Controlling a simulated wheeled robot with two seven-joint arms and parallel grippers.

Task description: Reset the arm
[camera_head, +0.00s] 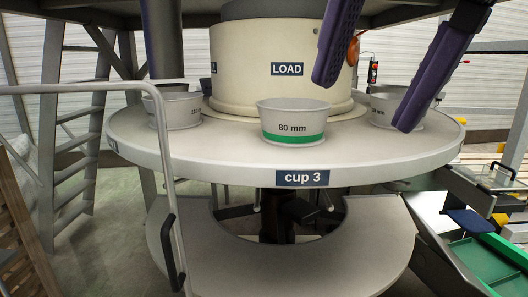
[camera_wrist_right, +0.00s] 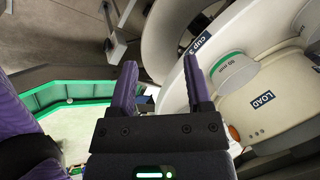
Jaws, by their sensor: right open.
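My right gripper (camera_head: 365,103) comes in from the upper right with its two purple fingers spread apart. Nothing is between the fingers, which are in front of the turntable's right part. In the right wrist view the gripper (camera_wrist_right: 159,66) is also open and empty. Its fingers point toward the turntable side, and no contact shows. My left gripper is in neither view.
A round white turntable (camera_head: 230,160) labelled "cup 3" carries an "80 mm" cup (camera_head: 292,122) with a green band. Another cup (camera_head: 176,111) stands left; a third is partly behind my finger. A "LOAD" drum (camera_head: 250,85) stands centrally. A white rail (camera_head: 165,160) is at left.

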